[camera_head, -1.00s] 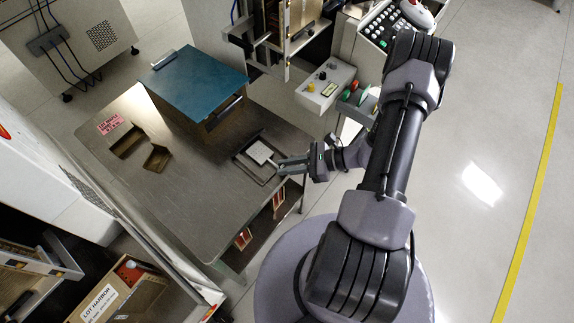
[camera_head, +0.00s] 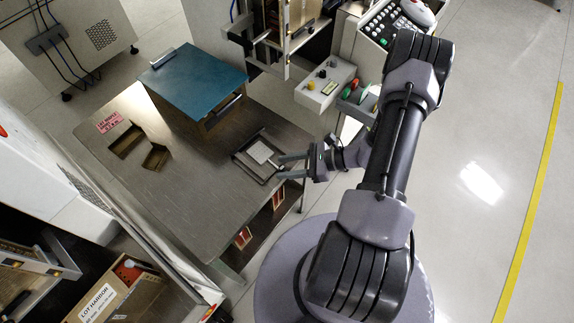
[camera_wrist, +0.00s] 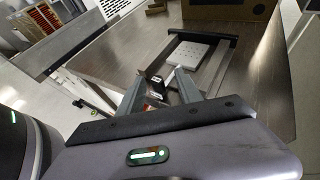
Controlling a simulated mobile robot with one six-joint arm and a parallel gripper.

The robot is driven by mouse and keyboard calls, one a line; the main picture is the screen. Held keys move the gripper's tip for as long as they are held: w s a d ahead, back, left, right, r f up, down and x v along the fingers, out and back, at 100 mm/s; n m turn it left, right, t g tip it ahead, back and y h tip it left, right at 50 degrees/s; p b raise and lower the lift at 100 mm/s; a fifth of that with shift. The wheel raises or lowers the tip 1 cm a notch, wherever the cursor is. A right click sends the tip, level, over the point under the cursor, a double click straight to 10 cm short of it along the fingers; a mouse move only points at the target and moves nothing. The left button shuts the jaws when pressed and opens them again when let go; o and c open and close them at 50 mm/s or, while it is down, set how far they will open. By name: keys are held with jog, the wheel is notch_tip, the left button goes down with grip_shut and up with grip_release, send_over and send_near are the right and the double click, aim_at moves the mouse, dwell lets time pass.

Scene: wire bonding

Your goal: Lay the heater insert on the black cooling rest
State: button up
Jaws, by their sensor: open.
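The heater insert (camera_head: 260,152) is a pale, flat plate; in the wrist view (camera_wrist: 187,53) it shows rows of small holes. It lies flat within the frame of the black cooling rest (camera_head: 244,164), near the table's right edge. In the wrist view the rest shows a dark bar (camera_wrist: 205,38) along its far side and thin side rails. My gripper (camera_head: 283,166) is open and empty at the right side of the rest. Its fingers (camera_wrist: 158,78) are spread and point toward the insert, with a gap between them and the plate. Whether the plate's underside touches everywhere is hidden.
A blue-topped box (camera_head: 195,82) stands behind the rest on the metal table (camera_head: 165,205). Two brown trays (camera_head: 156,157) and a pink label (camera_head: 109,123) are at left. A control box (camera_head: 326,84) and machine stand beyond the table. The table's front left is clear.

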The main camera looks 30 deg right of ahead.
jog(key=p+v, duration=0.5)
jog(key=v, duration=1.2)
jog(key=w+a+r+n+g+h, duration=0.1)
jog(key=w+a+r+n+g, duration=0.1)
jog(key=a+r+n, duration=0.35)
jog(key=w+a+r+n+g+h, duration=0.2)
jog(key=a+r, duration=0.1)
jog(key=r, duration=0.5)
jog(key=w+a+r+n+g+h, duration=0.1)
jog(key=w+a+r+n+g, duration=0.25)
jog(key=r, duration=0.35)
jog(key=s+a+r+n+t+h, duration=0.2)
jog(key=s+a+r+n, duration=0.2)
jog(key=a+r+n, duration=0.1)
jog(key=s+a+r+n+t+h, duration=0.2)
jog(key=s+a+r+n+t, duration=0.1)
jog(key=a+r, duration=0.5)
jog(key=s+a+n, duration=0.1)
jog(key=s+a, duration=0.1)
jog(key=shift+s+n+h, duration=0.35)
jog(key=shift+n+h, duration=0.05)
jog(key=shift+a+t, duration=0.1)
jog(key=shift+t, duration=0.15)
